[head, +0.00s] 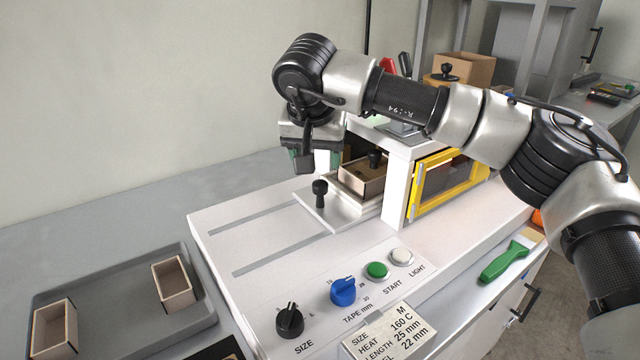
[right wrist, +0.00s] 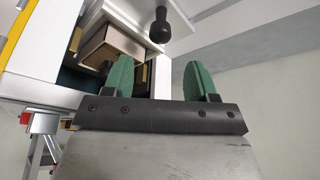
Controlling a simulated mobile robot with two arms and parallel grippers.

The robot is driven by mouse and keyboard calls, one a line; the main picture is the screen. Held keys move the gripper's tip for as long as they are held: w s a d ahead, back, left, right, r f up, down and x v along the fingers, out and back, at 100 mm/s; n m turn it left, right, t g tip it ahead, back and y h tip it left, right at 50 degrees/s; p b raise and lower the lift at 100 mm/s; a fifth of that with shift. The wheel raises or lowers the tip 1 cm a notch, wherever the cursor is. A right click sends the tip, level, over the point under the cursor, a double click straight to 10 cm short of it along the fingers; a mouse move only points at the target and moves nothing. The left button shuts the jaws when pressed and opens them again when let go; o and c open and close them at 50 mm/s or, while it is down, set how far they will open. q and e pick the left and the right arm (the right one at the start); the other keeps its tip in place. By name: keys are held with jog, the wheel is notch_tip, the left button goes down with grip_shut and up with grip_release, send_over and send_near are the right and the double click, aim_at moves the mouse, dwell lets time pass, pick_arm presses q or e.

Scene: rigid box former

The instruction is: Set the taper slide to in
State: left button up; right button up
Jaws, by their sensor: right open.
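The taper slide is a pale plate (head: 342,212) with a black knob handle (head: 320,190) standing at its outer left end. It sticks out of the opening in the white machine, with a small open box (head: 362,178) on it at the mouth. My right gripper (head: 316,160) is open and empty, above and behind the knob. In the right wrist view the knob (right wrist: 160,28) shows beyond the spread green fingers (right wrist: 157,78), apart from them. My left gripper is not in view.
The machine (head: 290,230) has two slots in its deck, a yellow-framed window (head: 448,182), and a panel with a black dial (head: 290,321), blue dial (head: 344,291) and buttons. A grey tray (head: 110,290) with two boxes lies at left. A green-handled tool (head: 503,263) lies at right.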

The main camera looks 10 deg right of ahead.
aim_at(320, 180)
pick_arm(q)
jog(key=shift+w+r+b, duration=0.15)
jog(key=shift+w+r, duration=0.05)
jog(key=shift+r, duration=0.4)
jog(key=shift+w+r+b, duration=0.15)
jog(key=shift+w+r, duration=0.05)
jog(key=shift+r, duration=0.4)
pick_arm(e)
jog(key=x, duration=0.8)
jog(key=shift+r, duration=0.1)
jog(key=shift+c, duration=0.3)
grip_shut()
